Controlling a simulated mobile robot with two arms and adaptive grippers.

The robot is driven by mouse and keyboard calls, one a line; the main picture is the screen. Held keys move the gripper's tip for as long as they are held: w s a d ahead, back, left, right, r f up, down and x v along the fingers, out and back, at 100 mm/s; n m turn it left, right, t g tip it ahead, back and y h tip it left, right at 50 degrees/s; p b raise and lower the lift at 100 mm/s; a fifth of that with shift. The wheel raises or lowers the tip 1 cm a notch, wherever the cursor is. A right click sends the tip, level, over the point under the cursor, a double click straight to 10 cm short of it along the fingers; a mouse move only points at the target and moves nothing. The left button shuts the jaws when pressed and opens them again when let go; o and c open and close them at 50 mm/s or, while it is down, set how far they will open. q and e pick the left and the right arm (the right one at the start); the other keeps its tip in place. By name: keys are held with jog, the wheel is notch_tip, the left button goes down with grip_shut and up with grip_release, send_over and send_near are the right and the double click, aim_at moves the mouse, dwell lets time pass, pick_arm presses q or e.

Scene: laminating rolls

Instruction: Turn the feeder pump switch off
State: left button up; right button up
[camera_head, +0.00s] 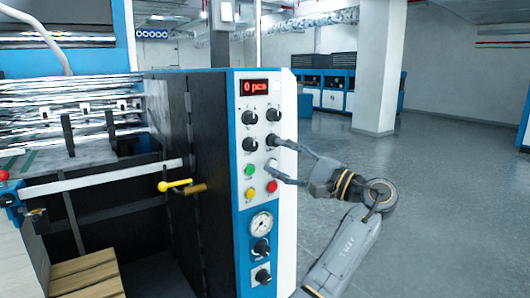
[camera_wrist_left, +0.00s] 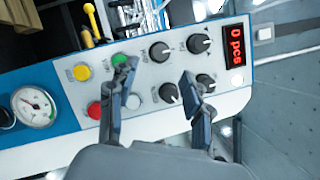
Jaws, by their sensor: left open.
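The control panel (camera_head: 237,190) of the machine carries several black rotary knobs, and their labels are too small to read, so I cannot tell which is the feeder pump switch. My left gripper (camera_head: 272,157) is open at the panel's right column. In the left wrist view its two fingertips (camera_wrist_left: 157,75) are apart, with the lower right knob (camera_wrist_left: 169,93) showing between them. Contact with the panel cannot be told. The upper right knob (camera_head: 274,115) and both left knobs (camera_head: 249,117) (camera_head: 249,144) are clear of the fingers. My right gripper is not in view.
A red display (camera_head: 255,87) reads "0 pcs". Close below the knobs are green (camera_head: 250,170), yellow (camera_head: 250,195) and red (camera_head: 272,187) buttons and a gauge (camera_head: 261,223). A yellow-handled lever (camera_head: 175,185) sticks out at left. The floor at right is clear.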

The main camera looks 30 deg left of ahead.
pick_arm(q)
jog(key=d+f, duration=0.1)
jog(key=d, duration=0.5)
jog(key=shift+s, duration=0.15)
jog(key=shift+f, duration=0.1)
